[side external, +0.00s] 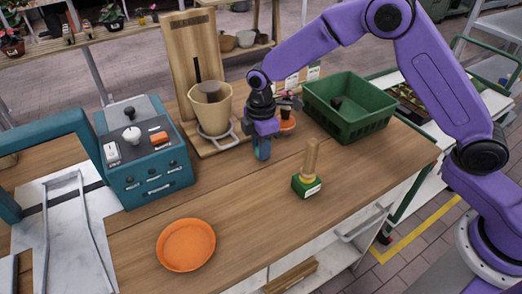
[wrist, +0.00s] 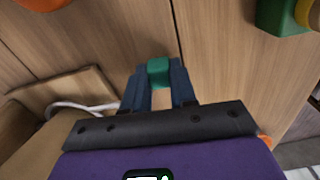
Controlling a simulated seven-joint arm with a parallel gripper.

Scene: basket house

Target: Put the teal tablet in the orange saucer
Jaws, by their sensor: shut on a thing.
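My gripper (side external: 262,152) points down over the wooden table, near the middle of the back half. It is shut on the teal tablet (wrist: 159,70), which shows between the two dark blue fingertips in the wrist view. In the side view the tablet is mostly hidden by the fingers, and I cannot tell whether it touches the table. The orange saucer (side external: 187,245) lies flat and empty at the front left, well apart from my gripper.
A green block with a wooden handle (side external: 307,175) stands right of my gripper. A green basket (side external: 348,108) is behind it. A beige pot on a stand (side external: 211,105) and a teal box with knobs (side external: 145,155) are to the left. The table between gripper and saucer is clear.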

